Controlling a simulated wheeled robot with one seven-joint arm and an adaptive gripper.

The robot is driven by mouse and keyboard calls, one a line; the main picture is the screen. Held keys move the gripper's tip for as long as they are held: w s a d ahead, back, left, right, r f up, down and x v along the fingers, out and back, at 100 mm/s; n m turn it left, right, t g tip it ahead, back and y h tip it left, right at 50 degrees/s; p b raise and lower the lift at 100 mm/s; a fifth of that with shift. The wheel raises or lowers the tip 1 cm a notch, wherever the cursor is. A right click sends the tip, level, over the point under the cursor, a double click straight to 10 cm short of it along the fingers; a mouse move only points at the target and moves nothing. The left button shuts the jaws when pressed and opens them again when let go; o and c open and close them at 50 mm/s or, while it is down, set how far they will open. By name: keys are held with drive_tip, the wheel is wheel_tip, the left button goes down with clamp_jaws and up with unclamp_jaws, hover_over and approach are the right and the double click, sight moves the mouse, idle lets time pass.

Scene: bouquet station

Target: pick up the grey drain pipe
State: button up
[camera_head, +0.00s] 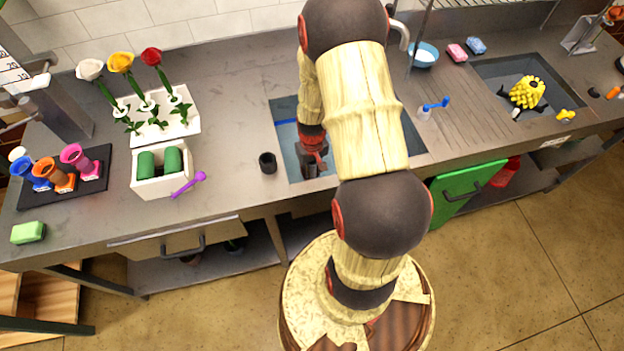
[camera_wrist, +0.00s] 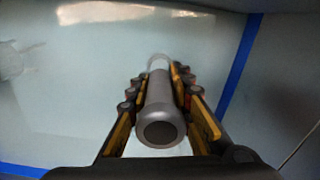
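The grey drain pipe (camera_wrist: 161,106) is a smooth cylinder in the wrist view, its round dark end facing the camera. My gripper (camera_wrist: 159,78) has one yellow-and-black finger close along each side of the pipe and looks shut on it. The pipe's far end narrows to a pale ring beyond the fingertips. In the head view my gripper (camera_head: 311,160) is down in the left sink basin (camera_head: 287,104). My arm hides much of that basin, and I cannot make out the pipe there. I cannot tell whether the pipe touches the basin floor.
A dark cup (camera_head: 267,163) stands left of the basin, near a white box (camera_head: 160,185) with green cylinders. Flowers stand in a white holder (camera_head: 180,126) behind. A blue-handled tap piece (camera_head: 435,104) is right of the basin. A second sink (camera_head: 500,72) holds a yellow object.

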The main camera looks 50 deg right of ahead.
clamp_jaws()
drive_tip(key=shift+r, duration=0.1)
